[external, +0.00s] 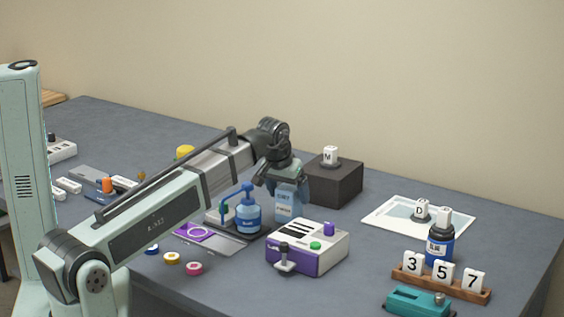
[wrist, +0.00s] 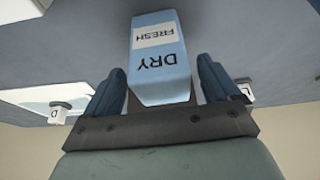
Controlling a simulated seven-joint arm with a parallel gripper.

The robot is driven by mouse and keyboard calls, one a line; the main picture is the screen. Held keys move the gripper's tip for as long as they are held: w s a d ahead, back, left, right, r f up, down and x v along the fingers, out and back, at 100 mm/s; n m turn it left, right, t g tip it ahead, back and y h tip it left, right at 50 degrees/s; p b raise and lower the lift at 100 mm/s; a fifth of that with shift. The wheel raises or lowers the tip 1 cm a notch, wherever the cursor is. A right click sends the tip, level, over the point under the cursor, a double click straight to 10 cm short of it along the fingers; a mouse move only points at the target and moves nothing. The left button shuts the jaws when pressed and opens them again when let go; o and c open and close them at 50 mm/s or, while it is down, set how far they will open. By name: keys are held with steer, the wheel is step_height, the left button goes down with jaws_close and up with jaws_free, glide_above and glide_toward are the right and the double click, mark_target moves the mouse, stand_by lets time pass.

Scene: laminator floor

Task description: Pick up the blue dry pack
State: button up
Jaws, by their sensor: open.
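The blue dry pack (external: 289,198) stands upright near the middle of the table in the external view, under the end of my arm. My gripper (wrist: 163,88) is open, with one dark blue finger on each side of the pack. A gap shows between the pack and each finger. In the external view my gripper (external: 283,172) is at the pack's top, and its fingers are hard to make out there.
A dark box (external: 335,186) with an M block stands right behind the pack. A blue pump bottle (external: 248,215) is close at left, and a white and purple machine (external: 307,250) is in front. A white framed sheet (external: 385,222) lies at right.

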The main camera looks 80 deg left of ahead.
steer(key=shift+x, duration=1.75)
steer(key=shift+c, duration=0.3)
steer(key=c, duration=1.1)
steer(key=shift+r, duration=0.15)
steer(key=shift+c, duration=0.2)
